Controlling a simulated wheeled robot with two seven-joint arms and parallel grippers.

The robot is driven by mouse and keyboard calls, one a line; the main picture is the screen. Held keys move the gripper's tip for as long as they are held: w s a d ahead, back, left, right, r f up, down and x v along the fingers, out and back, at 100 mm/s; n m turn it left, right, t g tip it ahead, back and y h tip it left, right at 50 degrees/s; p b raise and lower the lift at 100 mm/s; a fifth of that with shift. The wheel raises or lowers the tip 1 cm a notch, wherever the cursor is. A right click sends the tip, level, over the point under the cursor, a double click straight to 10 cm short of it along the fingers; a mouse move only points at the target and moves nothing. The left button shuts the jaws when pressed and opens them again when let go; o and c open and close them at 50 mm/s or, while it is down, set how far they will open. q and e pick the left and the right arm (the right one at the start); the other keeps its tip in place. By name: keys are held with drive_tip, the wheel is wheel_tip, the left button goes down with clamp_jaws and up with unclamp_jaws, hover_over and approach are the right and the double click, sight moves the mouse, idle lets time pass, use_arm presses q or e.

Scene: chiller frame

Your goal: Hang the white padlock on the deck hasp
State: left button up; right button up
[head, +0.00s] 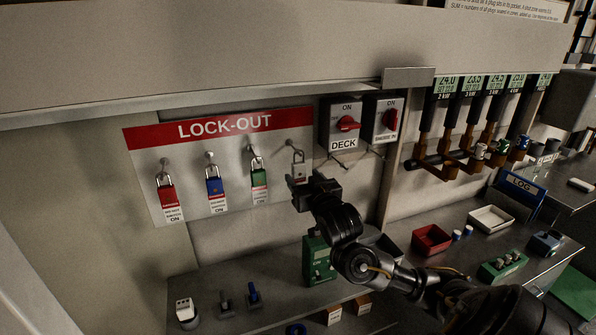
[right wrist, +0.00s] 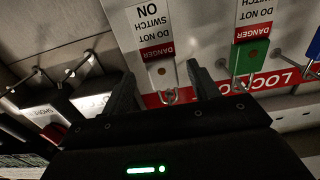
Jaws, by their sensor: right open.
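The white padlock (head: 299,170) hangs on the rightmost peg of the lock-out board (head: 220,130). In the right wrist view the white padlock (right wrist: 160,74) shows upside down with its danger tag, between the fingertips. My right gripper (head: 304,190) is open at the padlock's lower part; in the right wrist view its two fingers (right wrist: 163,84) stand apart on either side of it. The DECK switch box (head: 343,125) with a red knob is right of the board. The deck hasp (head: 334,160) seems to be the thin metal piece below that box; its detail is too small to tell. My left gripper is not in view.
Red (head: 166,196), blue (head: 214,187) and green (head: 259,178) padlocks hang left of the white one. A second switch box (head: 387,122) stands beside the DECK box. A green box (head: 318,260) stands on the shelf below; a red tray (head: 431,240) is to its right.

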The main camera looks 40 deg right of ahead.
sight(300, 172)
drive_tip(key=shift+w+d+r+p, duration=0.1)
drive_tip(key=shift+w+r+p, duration=0.15)
drive_tip(key=shift+w+p, duration=0.15)
drive_tip(key=p+x, duration=0.2)
drive_tip(key=x, duration=0.1)
drive_tip(key=shift+w+d+r, duration=0.1)
drive_tip(key=shift+w+r, duration=0.05)
drive_tip(key=shift+w, duration=0.2)
drive_tip(key=shift+w+d, duration=0.15)
drive_tip(key=shift+w, duration=0.3)
drive_tip(key=c, duration=1.2)
drive_tip(key=shift+o, duration=0.2)
